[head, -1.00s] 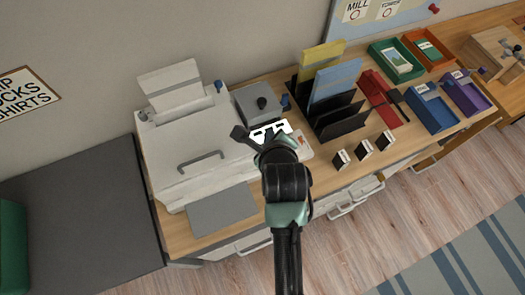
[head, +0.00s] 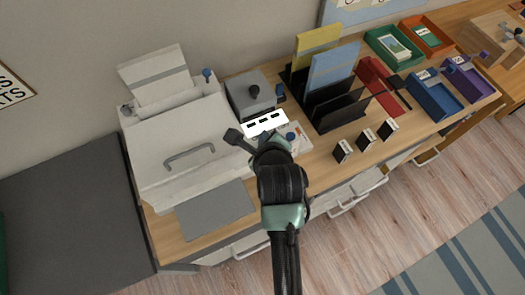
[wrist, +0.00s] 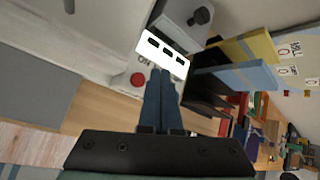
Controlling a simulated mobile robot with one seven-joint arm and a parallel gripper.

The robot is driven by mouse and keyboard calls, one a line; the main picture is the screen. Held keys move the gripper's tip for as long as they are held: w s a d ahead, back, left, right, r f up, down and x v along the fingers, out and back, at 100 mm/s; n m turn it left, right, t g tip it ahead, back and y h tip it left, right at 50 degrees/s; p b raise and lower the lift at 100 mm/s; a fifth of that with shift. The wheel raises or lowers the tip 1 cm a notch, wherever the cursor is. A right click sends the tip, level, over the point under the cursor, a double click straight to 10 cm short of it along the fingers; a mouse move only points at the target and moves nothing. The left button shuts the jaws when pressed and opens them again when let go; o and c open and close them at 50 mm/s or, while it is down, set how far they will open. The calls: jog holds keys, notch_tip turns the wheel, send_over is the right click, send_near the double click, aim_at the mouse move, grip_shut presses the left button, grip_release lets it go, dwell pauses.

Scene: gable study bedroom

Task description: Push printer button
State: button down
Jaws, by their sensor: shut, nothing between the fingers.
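The white printer (head: 190,145), with a paper tray at its back and a grey handle on its lid, stands on the desk at left. It also shows in the wrist view (wrist: 95,45). My gripper (wrist: 162,72) is shut and empty, with its blue fingers together. Its tips are just below a white plate with three dark slots (wrist: 163,52), which also shows in the head view (head: 265,123). A small red button (wrist: 137,79) beside an "ON" label lies left of the fingertips. I cannot tell whether the tips touch anything. My wrist hides part of this area in the head view.
A grey box with a black knob (head: 252,97) stands behind the plate. A black file rack (head: 335,110) with yellow and blue folders is to the right. Small black-and-white blocks (head: 343,150) line the desk's front. A grey mat (head: 215,209) lies before the printer.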

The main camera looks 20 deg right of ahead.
jog(key=shift+f+b, duration=0.35)
jog(key=shift+f, duration=1.05)
jog(key=shift+f, duration=0.1)
dwell(0.8)
jog(key=shift+f, duration=0.3)
jog(key=shift+f, duration=0.45)
dwell(0.5)
dwell(0.4)
jog(key=shift+r+p, duration=0.75)
jog(key=shift+r, duration=0.1)
notch_tip(320, 180, up, 5)
jog(key=p, duration=0.5)
